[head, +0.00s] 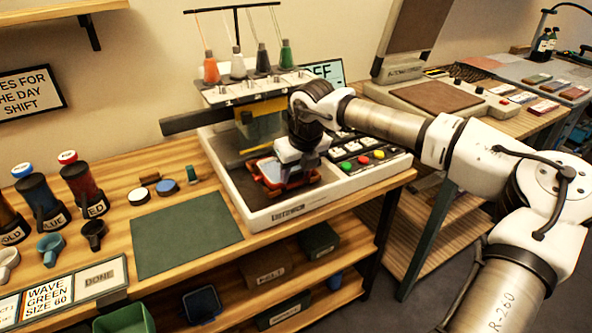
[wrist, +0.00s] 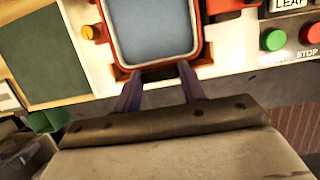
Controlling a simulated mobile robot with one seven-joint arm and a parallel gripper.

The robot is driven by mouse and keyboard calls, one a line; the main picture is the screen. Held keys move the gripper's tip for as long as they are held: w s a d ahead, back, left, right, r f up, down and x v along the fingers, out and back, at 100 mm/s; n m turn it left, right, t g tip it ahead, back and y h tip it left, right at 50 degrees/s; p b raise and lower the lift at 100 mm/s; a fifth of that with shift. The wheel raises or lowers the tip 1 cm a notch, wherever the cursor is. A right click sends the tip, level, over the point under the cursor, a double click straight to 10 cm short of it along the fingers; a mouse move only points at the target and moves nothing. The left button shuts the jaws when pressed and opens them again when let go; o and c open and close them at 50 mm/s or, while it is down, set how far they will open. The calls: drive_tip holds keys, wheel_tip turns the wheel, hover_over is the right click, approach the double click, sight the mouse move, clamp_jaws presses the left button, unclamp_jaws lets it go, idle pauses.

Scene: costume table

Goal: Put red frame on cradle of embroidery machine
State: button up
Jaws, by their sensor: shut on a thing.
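The red frame (wrist: 204,22) has a rounded rim around blue-grey cloth (wrist: 150,30). In the head view the red frame (head: 257,174) lies low over the bed of the embroidery machine (head: 242,200), near its front. My gripper (wrist: 158,78) is shut on the frame's near edge, seen in the wrist view. In the head view my gripper (head: 297,163) reaches down from the right and hides part of the frame. Brown cradle parts (wrist: 122,73) show beside and under the frame's near edge. I cannot tell whether the frame is fully seated.
Buttons in red, green and yellow (head: 362,159) sit on the panel right of the frame. Thread cones (head: 211,68) stand above the machine. A green mat (head: 185,234) lies bare at left. Bottles (head: 83,187) and small cups stand farther left.

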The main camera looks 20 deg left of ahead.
drive_tip(key=shift+f, duration=0.15)
drive_tip(key=o, duration=1)
drive_tip(key=shift+r+p, duration=1)
drive_tip(key=shift+r, duration=1.3)
drive_tip(key=shift+s+d+r, duration=0.5)
drive_tip(key=shift+s+d, duration=0.1)
drive_tip(key=shift+d, duration=0.2)
drive_tip(key=shift+s+d+r, duration=0.5)
drive_tip(key=shift+s+d, duration=0.15)
drive_tip(key=shift+d, duration=0.15)
drive_tip(key=shift+s+d+r, duration=0.5)
drive_tip(key=shift+s+d, duration=0.1)
drive_tip(key=shift+d, duration=0.2)
